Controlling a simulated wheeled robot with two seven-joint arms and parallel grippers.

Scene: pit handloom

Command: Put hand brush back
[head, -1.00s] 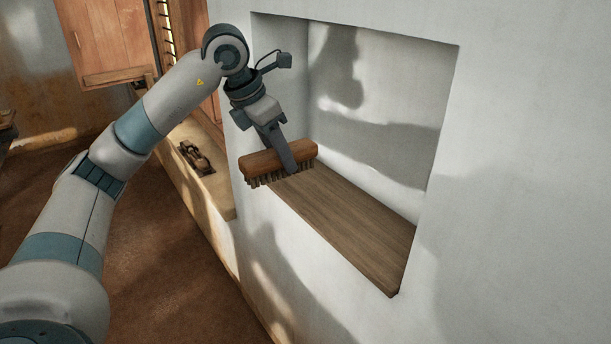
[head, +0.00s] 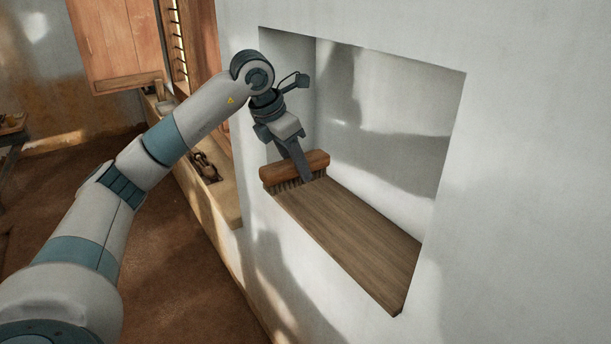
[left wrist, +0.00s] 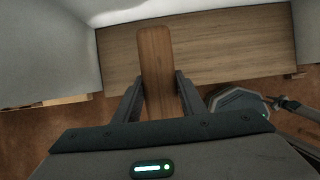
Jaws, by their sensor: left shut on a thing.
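The hand brush (head: 294,168) has a reddish-brown wooden back with bristles pointing down. It is at the left end of the wooden shelf board (head: 350,235) in the wall niche. My left gripper (head: 307,175) is shut on the brush from above. In the left wrist view the brush back (left wrist: 155,70) lies between the two fingers of my left gripper (left wrist: 160,85), with the shelf board (left wrist: 215,50) behind it. I cannot tell whether the bristles touch the board. My right gripper is not in view.
The white niche wall (head: 400,110) surrounds the shelf at the back and sides. The rest of the board is bare. A lower ledge (head: 222,195) to the left holds a dark tool (head: 205,165). A wooden cabinet (head: 115,40) stands at the back left.

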